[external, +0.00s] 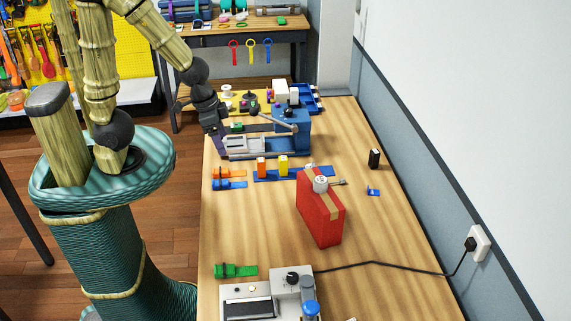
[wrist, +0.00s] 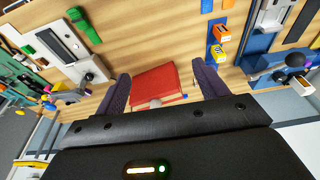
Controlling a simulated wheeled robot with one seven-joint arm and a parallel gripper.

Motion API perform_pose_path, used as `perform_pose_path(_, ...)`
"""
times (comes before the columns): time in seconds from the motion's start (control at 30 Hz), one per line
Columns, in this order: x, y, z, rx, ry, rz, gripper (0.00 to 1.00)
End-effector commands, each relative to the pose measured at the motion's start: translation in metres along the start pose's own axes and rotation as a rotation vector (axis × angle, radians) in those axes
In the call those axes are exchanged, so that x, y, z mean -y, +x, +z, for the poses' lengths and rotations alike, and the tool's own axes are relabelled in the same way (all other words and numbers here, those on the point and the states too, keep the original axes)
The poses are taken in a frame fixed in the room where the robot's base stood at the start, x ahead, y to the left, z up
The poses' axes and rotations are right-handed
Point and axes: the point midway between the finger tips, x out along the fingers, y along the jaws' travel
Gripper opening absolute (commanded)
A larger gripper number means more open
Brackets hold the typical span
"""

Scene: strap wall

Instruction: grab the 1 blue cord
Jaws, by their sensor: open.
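A thin blue cord-like loop (external: 268,49) hangs from the front edge of the far bench, at the right end of a row with a red loop (external: 234,50) and a yellow loop (external: 251,49). I cannot make out the blue one in the wrist view. My gripper (external: 216,142) is above the left side of the near workbench, beside the blue vise, well apart from the hanging loops. In the wrist view my gripper (wrist: 161,72) has its two purple fingers apart, with nothing held between them.
The near workbench (external: 275,225) holds a red box (external: 320,215), a blue vise (external: 291,130), orange and yellow blocks, a green item and a grey device (external: 290,280) with a cable to the wall. The red box also shows beyond my fingers (wrist: 155,82). Wooden floor lies left.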

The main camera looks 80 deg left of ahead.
Motion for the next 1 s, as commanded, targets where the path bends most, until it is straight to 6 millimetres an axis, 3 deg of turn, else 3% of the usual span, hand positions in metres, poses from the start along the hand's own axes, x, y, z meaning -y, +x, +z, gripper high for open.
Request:
perform_pose_path(0.37,0.003,0.007,0.000,0.011,0.036,-0.012,0.74)
perform_pose_path(0.67,0.040,0.062,-0.009,0.131,0.429,-0.157,0.74)
perform_pose_path(1.0,0.101,0.126,-0.047,0.313,0.989,-0.400,0.74)
